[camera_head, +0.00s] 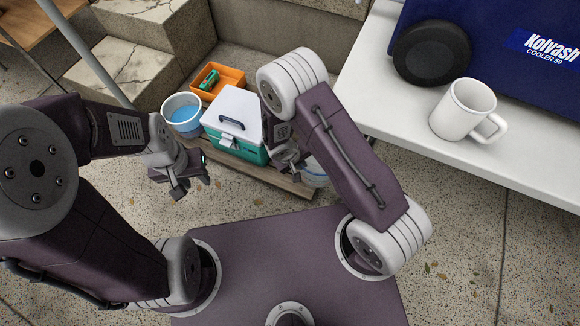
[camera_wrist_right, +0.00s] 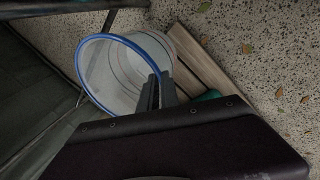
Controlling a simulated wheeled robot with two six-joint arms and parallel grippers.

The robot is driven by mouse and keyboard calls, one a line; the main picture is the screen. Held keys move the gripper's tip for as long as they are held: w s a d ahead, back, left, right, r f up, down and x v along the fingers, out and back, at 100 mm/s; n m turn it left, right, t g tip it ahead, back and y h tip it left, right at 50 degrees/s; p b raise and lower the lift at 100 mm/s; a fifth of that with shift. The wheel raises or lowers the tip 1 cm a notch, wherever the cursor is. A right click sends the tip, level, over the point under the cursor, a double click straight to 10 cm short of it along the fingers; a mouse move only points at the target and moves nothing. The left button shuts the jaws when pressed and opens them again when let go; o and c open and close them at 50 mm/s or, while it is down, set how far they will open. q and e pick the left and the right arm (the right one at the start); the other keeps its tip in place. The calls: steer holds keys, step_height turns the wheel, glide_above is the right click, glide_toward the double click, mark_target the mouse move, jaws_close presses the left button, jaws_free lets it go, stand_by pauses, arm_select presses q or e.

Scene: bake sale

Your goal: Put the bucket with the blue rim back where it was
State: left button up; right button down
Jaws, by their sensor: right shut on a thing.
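The bucket with the blue rim (camera_wrist_right: 130,70) is pale and translucent, and its open mouth faces the right wrist camera. In the head view only a part of this bucket (camera_head: 316,174) shows, at the right end of the low wooden platform, mostly behind my right arm. My right gripper (camera_wrist_right: 158,92) is shut on the bucket's rim; in the head view the gripper (camera_head: 292,158) is partly hidden by its own arm. I cannot tell whether the bucket rests on anything. My left gripper (camera_head: 188,182) is open and empty, in front of the platform's left part.
A white table (camera_head: 400,105) at right holds a white mug (camera_head: 465,108) and a blue cooler (camera_head: 500,45).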

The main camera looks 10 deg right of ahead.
steer(key=w+a+f+b, duration=0.5)
steer(key=a+f, duration=0.2)
steer(key=f, duration=0.2)
steer(key=shift+w+f, duration=0.3)
steer(key=shift+w, duration=0.05)
steer(key=c, duration=1.6)
jaws_free()
steer(key=p+v, duration=0.6)
steer(key=v, duration=0.6)
steer(key=shift+r+p, duration=0.1)
steer(key=shift+p, duration=0.3)
